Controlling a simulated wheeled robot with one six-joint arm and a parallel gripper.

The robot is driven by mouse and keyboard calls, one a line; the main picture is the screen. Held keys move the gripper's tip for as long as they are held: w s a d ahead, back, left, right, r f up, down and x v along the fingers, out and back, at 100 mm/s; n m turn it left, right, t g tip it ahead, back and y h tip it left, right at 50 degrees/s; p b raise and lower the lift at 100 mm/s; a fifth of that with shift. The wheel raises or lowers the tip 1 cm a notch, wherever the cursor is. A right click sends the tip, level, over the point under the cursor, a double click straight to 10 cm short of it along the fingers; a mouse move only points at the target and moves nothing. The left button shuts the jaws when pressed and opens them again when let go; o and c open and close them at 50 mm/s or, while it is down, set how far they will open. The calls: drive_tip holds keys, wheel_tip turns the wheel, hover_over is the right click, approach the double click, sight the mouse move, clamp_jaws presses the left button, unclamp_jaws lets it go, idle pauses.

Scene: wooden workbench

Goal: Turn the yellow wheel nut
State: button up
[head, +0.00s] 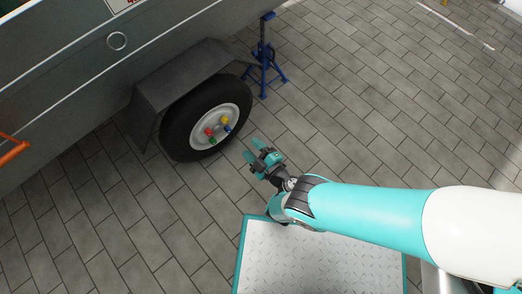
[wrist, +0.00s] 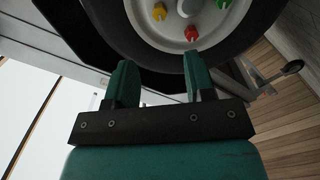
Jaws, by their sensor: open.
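The yellow wheel nut (head: 225,119) sits on the pale rim of the trailer wheel (head: 171,132), at the upper right of the nut group. A red nut (head: 209,132), a green nut (head: 211,141) and a blue nut (head: 227,128) are near it. My gripper (head: 252,150) is open and empty, apart from the wheel at its lower right. In the wrist view, the yellow nut (wrist: 159,11) shows near the top edge, beyond the gap between my fingers (wrist: 157,62). The red nut (wrist: 191,33) shows just past the right fingertip. The blue nut is not visible there.
A dark fender (head: 180,72) covers the wheel's top. A blue jack stand (head: 265,65) stands right of the wheel. The grey trailer side (head: 60,85) fills the upper left. Paved floor (head: 360,130) is clear to the right.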

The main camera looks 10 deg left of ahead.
drive_tip(key=p+v, duration=0.1)
drive_tip(key=v, duration=0.3)
idle(0.5)
